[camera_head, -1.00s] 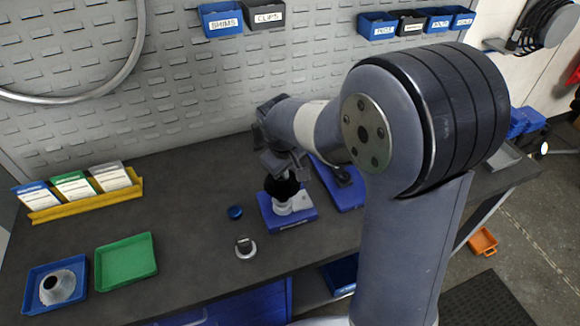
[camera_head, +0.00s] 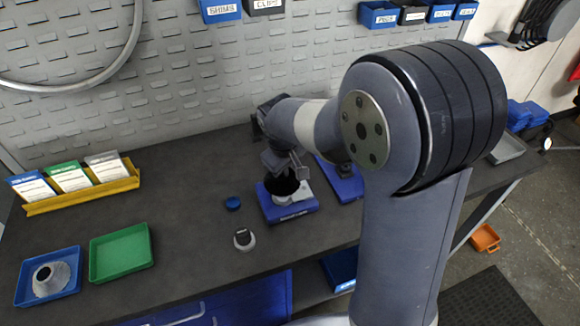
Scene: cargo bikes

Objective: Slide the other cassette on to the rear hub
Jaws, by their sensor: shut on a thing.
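A black cassette (camera_head: 282,187) hangs below my gripper (camera_head: 286,166), which is shut on it. The pale rear hub (camera_head: 301,192) stands on a blue base (camera_head: 288,215) with a white label on the workbench. The cassette is over the hub and hides much of it. I cannot tell how far the cassette sits around the hub. A grey cone-shaped cassette (camera_head: 51,279) lies in a blue tray (camera_head: 73,256) at the front left.
A green tray (camera_head: 122,254) is empty. A blue cap (camera_head: 233,203) and a small silver and black part (camera_head: 244,239) lie left of the base. A yellow card rack (camera_head: 84,196) stands at the back left. Another blue stand (camera_head: 345,187) is partly behind my arm.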

